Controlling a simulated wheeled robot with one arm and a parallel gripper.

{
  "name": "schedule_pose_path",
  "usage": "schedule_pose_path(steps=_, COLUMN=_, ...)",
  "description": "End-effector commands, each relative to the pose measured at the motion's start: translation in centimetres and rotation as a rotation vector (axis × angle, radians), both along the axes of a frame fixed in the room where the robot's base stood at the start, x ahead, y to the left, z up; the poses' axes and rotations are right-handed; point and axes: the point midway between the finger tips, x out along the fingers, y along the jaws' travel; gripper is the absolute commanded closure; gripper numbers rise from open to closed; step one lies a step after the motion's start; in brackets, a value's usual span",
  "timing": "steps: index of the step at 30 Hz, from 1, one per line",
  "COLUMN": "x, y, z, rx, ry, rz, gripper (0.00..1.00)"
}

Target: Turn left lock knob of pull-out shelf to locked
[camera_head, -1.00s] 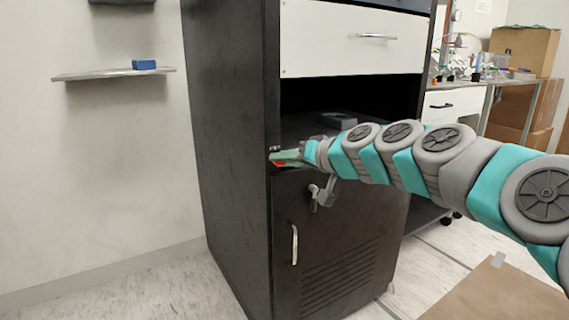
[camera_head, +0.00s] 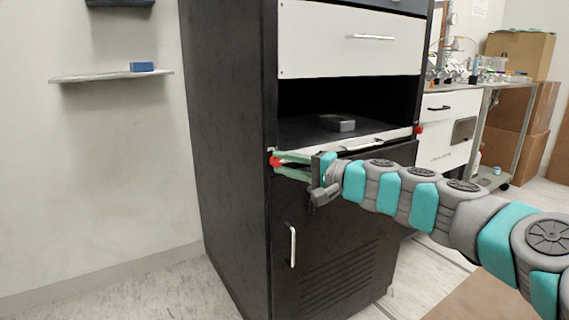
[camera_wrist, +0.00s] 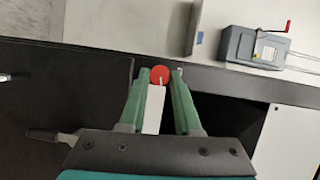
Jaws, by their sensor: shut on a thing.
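The pull-out shelf (camera_head: 380,140) is a pale, thin front strip with a handle, under the open compartment of the black cabinet. Its left lock knob (camera_head: 273,163) is small and red, at the left end of the strip. My gripper (camera_head: 280,164) reaches it from the right, one green finger above and one below, shut on the knob. In the wrist view the red knob (camera_wrist: 159,75) sits between the fingertips of my gripper (camera_wrist: 161,73), with the pale strip running between the fingers. The knob's exact turn angle cannot be told.
A second red knob (camera_head: 419,130) is at the strip's right end. A grey block (camera_head: 340,123) lies inside the compartment. A white drawer (camera_head: 335,45) is above; a door with a handle (camera_head: 293,245) is below. A wall shelf (camera_head: 100,76) holds a blue block.

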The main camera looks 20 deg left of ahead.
Motion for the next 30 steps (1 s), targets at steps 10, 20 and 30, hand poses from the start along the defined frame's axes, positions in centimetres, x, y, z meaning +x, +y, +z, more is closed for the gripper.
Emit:
schedule_pose_path(steps=10, x=-0.05, y=-0.01, z=-0.23, rx=0.122, ry=0.168, rz=0.001, gripper=1.00)
schedule_pose_path(steps=20, x=-0.01, y=0.01, z=-0.28, rx=0.164, ry=0.225, rz=-0.001, gripper=1.00)
schedule_pose_path(steps=30, x=0.02, y=-0.01, z=-0.31, rx=0.165, ry=0.229, rz=-0.001, gripper=1.00)
